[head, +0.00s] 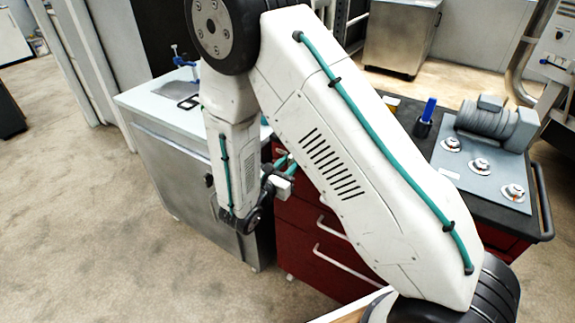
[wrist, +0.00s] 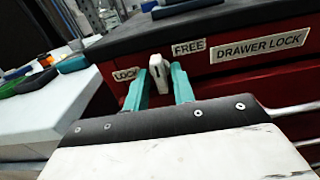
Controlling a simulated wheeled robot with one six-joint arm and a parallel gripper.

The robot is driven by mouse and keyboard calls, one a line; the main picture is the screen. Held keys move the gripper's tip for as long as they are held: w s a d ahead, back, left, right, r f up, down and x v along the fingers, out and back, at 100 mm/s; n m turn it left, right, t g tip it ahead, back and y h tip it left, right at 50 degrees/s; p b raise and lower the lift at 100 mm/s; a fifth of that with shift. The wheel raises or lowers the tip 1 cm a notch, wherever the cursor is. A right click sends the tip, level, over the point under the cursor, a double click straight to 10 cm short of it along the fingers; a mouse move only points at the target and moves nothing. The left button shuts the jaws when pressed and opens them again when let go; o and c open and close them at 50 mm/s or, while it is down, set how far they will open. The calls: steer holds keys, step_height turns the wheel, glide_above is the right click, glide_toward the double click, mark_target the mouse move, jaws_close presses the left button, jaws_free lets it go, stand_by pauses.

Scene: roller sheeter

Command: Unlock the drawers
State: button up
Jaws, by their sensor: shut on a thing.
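The red drawer cabinet (head: 310,262) stands in front of me in the head view, with white bar handles on its drawers. In the wrist view its upper front (wrist: 225,80) carries a small pale lock knob (wrist: 157,70). A LOCK label (wrist: 125,74) is left of the knob, a FREE label (wrist: 187,47) upper right, and a DRAWER LOCK label (wrist: 262,47) farther right. The knob stands roughly upright in the picture, between LOCK and FREE. My gripper (wrist: 160,82) has its teal fingers on either side of the knob and is shut on it. My arm hides much of the cabinet in the head view.
A pale-topped metal cabinet (head: 180,160) stands left of the red one. The black worktop (head: 415,150) holds a grey motor (head: 490,122) on a plate and a blue-handled tool (head: 427,112). Open floor (head: 130,240) lies at left.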

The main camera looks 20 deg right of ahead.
steer(key=o, duration=0.7)
steer(key=shift+s, duration=0.1)
steer(key=v, duration=0.7)
steer(key=shift+s+a, duration=0.25)
steer(key=shift+a, duration=0.05)
